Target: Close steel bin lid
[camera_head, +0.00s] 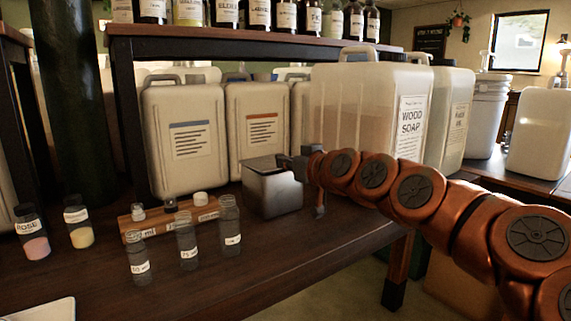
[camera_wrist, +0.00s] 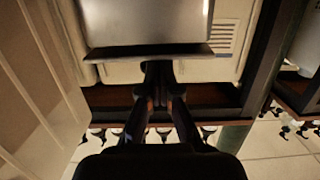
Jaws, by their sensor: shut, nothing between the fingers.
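The steel bin (camera_head: 272,192) stands on the dark wooden bench below the jugs in the head view. Its lid (camera_head: 262,163) lies across the top, nearly flat; whether it sits fully down cannot be told. My gripper (camera_head: 284,160) is at the lid's right side, at about lid height. In the wrist view, which looks upside down, the bin's steel face (camera_wrist: 150,22) fills the top. The lid's edge (camera_wrist: 120,53) runs below it. My gripper's fingertips (camera_wrist: 158,68) are together at that edge with nothing between them; actual contact cannot be made out.
A wooden rack (camera_head: 165,215) and several small glass bottles (camera_head: 186,240) stand left of the bin. Large jugs (camera_head: 180,140) stand close behind it, with a soap container (camera_head: 350,105) behind my arm. The bench front is mostly clear.

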